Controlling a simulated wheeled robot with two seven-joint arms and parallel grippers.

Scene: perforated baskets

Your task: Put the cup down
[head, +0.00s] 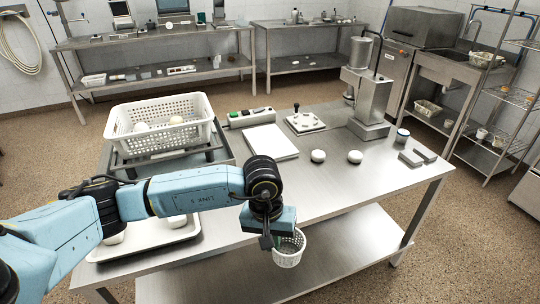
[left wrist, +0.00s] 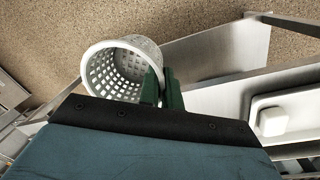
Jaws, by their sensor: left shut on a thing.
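The cup is a small white perforated basket-like cup (head: 289,250). It hangs in my left gripper (head: 279,238), beyond the front edge of the steel table and above the lower shelf. In the left wrist view, the cup (left wrist: 106,72) is tilted with its open mouth partly facing the camera, and it looks empty. The dark green fingers of my left gripper (left wrist: 161,88) are shut on the wall at its right side. In the head view the gripper hides part of the cup. My right gripper is not in view.
The steel table (head: 330,188) has bare room at its front right. Two white round items (head: 318,156) (head: 355,157), a white board (head: 270,142) and a metal machine (head: 371,100) stand behind. A large white basket (head: 160,122) and a white tray (head: 150,240) are at left.

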